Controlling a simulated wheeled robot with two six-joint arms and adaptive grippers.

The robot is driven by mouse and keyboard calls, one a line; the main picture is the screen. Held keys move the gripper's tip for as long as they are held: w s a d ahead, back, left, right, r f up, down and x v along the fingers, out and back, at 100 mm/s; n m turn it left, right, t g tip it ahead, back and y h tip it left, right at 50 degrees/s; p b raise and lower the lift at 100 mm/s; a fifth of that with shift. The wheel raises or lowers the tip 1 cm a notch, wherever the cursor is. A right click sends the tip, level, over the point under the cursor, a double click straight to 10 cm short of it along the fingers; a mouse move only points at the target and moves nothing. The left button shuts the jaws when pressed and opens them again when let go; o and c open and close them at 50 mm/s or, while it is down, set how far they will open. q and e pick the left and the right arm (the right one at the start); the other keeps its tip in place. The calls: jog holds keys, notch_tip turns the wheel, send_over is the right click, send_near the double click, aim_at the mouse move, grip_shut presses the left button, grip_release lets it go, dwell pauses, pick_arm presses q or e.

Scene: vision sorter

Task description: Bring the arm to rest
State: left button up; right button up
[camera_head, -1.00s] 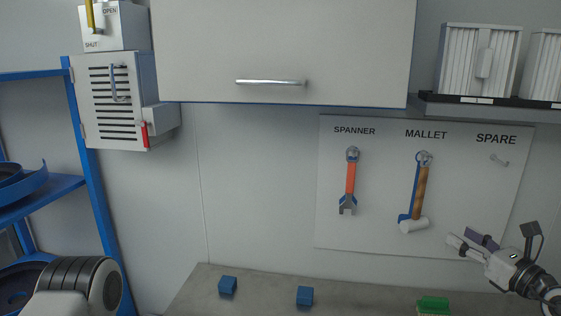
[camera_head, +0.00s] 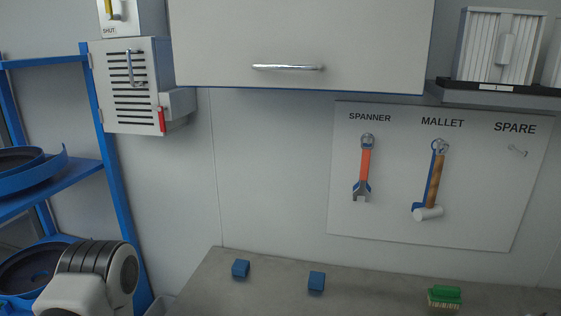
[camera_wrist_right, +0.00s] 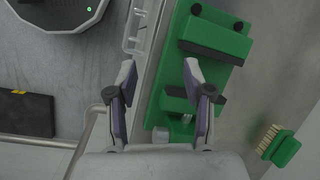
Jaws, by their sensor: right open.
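My right gripper (camera_wrist_right: 160,78) is open in the right wrist view, with its two fingers spread and nothing between the tips. The fingers hang above a green fixture with block-like parts (camera_wrist_right: 215,38); I cannot tell whether they touch it. The right arm is out of the head view. A white and dark rounded part of my own body shows at the lower left of the head view. My left gripper is not in view.
A green brush (camera_head: 444,297) and two blue blocks (camera_head: 241,268) (camera_head: 316,281) stand on the grey bench (camera_head: 215,280). A spanner (camera_head: 364,168) and a mallet (camera_head: 432,180) hang on the wall board; the SPARE hook (camera_head: 517,150) is empty. A blue shelf rack (camera_head: 112,180) stands left.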

jog(key=s+a+f+n+g+h, duration=0.2)
jog(key=s+a+f+n+h, duration=0.2)
jog(key=s+f+n, duration=0.95)
notch_tip(320, 180, down, 8)
jog(key=s+a+n+b, duration=0.1)
jog(key=s+n+b, duration=0.1)
jog(key=b, duration=0.6)
jog(key=shift+a+n+b, duration=0.25)
jog(key=shift+n+b, duration=0.1)
jog(key=shift+n, duration=0.1)
